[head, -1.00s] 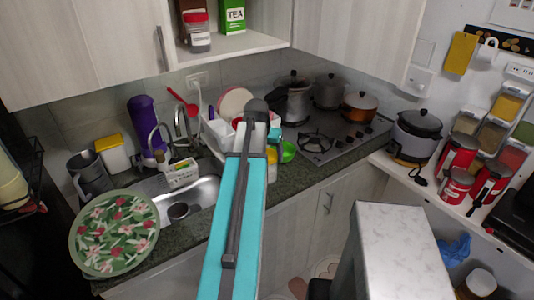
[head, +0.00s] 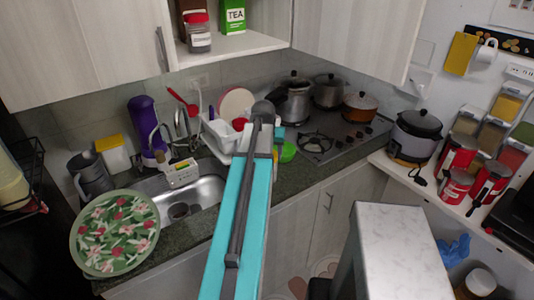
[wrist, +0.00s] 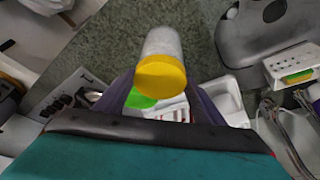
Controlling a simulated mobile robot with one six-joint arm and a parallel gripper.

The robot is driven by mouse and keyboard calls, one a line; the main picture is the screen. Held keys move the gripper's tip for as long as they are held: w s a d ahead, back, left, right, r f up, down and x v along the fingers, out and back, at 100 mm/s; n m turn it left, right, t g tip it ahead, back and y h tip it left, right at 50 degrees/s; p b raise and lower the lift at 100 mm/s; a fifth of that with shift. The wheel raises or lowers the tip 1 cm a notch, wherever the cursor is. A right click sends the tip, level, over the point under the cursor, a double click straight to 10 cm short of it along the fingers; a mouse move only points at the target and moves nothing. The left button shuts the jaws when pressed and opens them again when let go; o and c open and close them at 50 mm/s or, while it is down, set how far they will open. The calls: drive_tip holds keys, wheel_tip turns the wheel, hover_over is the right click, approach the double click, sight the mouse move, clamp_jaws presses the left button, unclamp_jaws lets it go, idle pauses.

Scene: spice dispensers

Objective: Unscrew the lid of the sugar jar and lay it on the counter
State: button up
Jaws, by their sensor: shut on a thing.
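The sugar jar (wrist: 162,43) shows in the wrist view as a clear cylinder with pale contents. Its yellow lid (wrist: 160,78) is on it, on the side nearer the camera. My gripper (wrist: 163,82) has its dark fingers on either side of the yellow lid and is shut on it. The fingertip contact is partly hidden. The dark speckled counter (head: 300,178) runs beneath, with bare surface around the jar in the wrist view.
A green bowl (head: 287,151) and a white dish rack (head: 218,135) stand close to my arm. The sink (head: 205,192) and a floral plate (head: 114,232) are at left. The stove (head: 330,143) with several pots is at right.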

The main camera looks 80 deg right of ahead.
drive_tip(key=shift+s+d+n+t, duration=0.15)
drive_tip(key=shift+n+t, duration=0.75)
drive_tip(key=shift+n, duration=1.3)
drive_tip(key=shift+s+n+t+y, duration=0.1)
drive_tip(key=shift+n+t+y, duration=0.25)
drive_tip(key=shift+n, duration=0.85)
drive_tip(key=shift+s+d+n+t+y, duration=0.1)
drive_tip(key=shift+n+t+y, duration=0.4)
drive_tip(key=shift+n, duration=1.1)
drive_tip(key=n+y, duration=0.1)
drive_tip(key=n, duration=0.2)
drive_tip(key=shift+d+t, duration=0.15)
drive_tip(key=shift+t, duration=0.2)
drive_tip(key=shift+s+r+n+y, duration=0.1)
drive_tip(key=shift+n+y, duration=0.35)
drive_tip(key=shift+n, duration=1.05)
